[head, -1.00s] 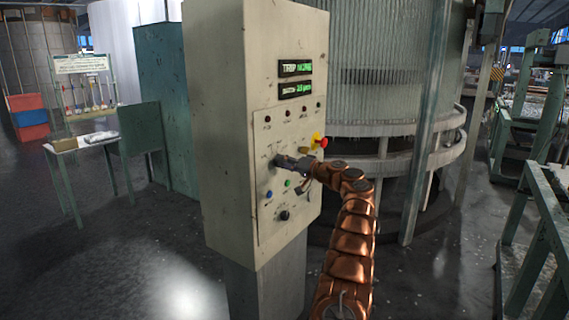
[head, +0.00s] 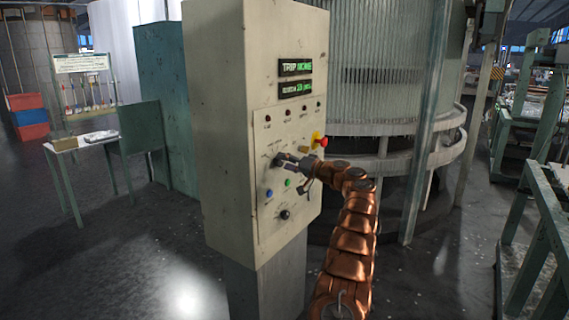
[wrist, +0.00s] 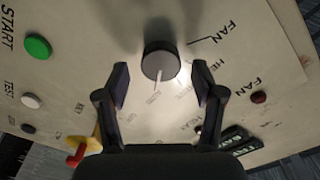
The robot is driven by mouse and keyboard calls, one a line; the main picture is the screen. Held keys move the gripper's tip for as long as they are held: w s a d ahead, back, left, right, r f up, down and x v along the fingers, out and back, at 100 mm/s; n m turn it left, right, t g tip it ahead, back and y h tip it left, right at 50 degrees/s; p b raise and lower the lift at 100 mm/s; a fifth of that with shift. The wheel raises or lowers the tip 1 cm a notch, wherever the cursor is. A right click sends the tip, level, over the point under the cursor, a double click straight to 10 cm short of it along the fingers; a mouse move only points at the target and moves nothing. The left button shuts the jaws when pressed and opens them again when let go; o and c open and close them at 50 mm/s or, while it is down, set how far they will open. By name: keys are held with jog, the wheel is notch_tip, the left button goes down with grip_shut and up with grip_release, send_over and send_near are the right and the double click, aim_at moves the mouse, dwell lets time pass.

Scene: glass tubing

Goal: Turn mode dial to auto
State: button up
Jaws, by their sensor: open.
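My gripper (wrist: 160,78) is open, one finger on each side of the dial, with visible gaps to both. No grip on it shows. In the head view my gripper (head: 291,162) is at the front of the beige control cabinet (head: 258,65), and its fingers partly cover the dial.
A green button (wrist: 37,46) and a white button (wrist: 31,100) sit left of the dial. A red and yellow emergency stop (head: 320,141) is close to my gripper. A black knob (head: 285,214) is lower on the panel. Two lit displays (head: 295,67) are above.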

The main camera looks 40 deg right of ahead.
jog(key=v, duration=1.1)
jog(key=shift+s, duration=0.2)
dwell(0.4)
